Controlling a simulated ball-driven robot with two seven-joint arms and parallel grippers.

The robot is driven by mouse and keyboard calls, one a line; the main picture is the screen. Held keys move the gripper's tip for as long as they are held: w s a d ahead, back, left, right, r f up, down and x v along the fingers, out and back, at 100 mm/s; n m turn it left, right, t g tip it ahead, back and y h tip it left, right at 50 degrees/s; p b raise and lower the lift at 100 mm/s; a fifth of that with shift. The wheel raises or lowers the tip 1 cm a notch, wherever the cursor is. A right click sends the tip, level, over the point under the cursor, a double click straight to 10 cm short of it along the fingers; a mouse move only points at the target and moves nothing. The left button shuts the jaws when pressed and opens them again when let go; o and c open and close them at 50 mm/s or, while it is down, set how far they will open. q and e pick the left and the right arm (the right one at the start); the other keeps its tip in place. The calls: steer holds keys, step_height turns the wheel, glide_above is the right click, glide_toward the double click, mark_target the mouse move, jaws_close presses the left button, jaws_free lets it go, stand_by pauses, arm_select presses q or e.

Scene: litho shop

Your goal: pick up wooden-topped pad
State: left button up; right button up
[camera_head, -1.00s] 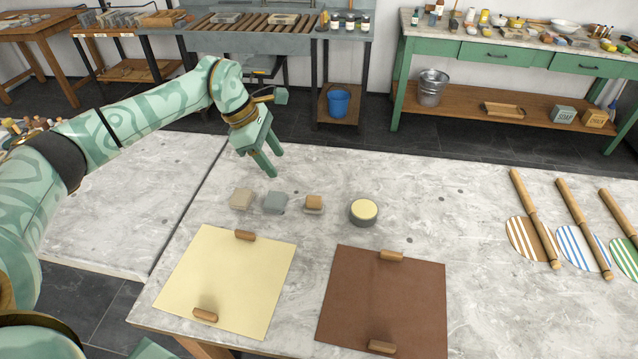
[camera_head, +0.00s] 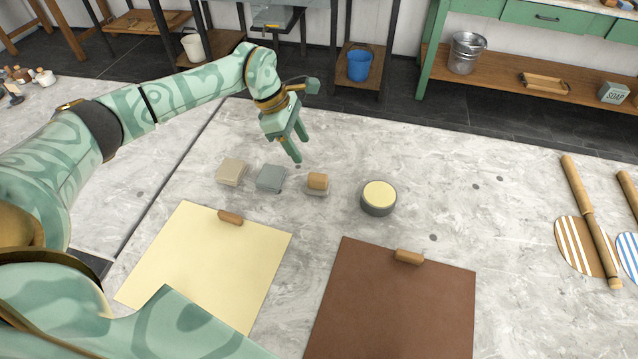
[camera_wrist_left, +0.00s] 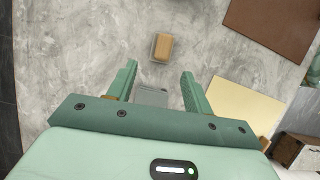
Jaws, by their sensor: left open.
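The wooden-topped pad (camera_head: 317,183) is a small grey block with a tan wooden top. It lies on the marble-like table between a grey block and a round tin. It also shows in the left wrist view (camera_wrist_left: 162,46), above and ahead of the fingertips. My left gripper (camera_head: 297,148) is open and empty, raised over the table just behind the pad and a little to its left in the head view. In the left wrist view its two fingers (camera_wrist_left: 160,80) stand apart, with the grey block (camera_wrist_left: 150,97) partly hidden between them. My right gripper is not in view.
A beige block (camera_head: 232,172) and the grey block (camera_head: 270,178) lie left of the pad. The round tin (camera_head: 378,197) with a pale yellow top stands right. A cream sheet (camera_head: 210,265) and a brown sheet (camera_head: 395,305) lie in front. Wooden-handled tools lie far right.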

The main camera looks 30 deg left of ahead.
mark_target(316, 176)
arm_select(q)
steer(key=b+x, duration=0.1)
steer(key=x, duration=0.4)
steer(key=shift+f, duration=0.4)
steer(key=shift+x, duration=0.8)
steer(key=x, duration=0.1)
steer(key=b+x, duration=0.1)
steer(key=x, duration=0.2)
steer(key=shift+s+d+f, duration=0.1)
steer(key=shift+s+d, duration=0.15)
steer(key=shift+d, duration=0.1)
steer(key=shift+c, duration=0.3)
steer(key=c, duration=1)
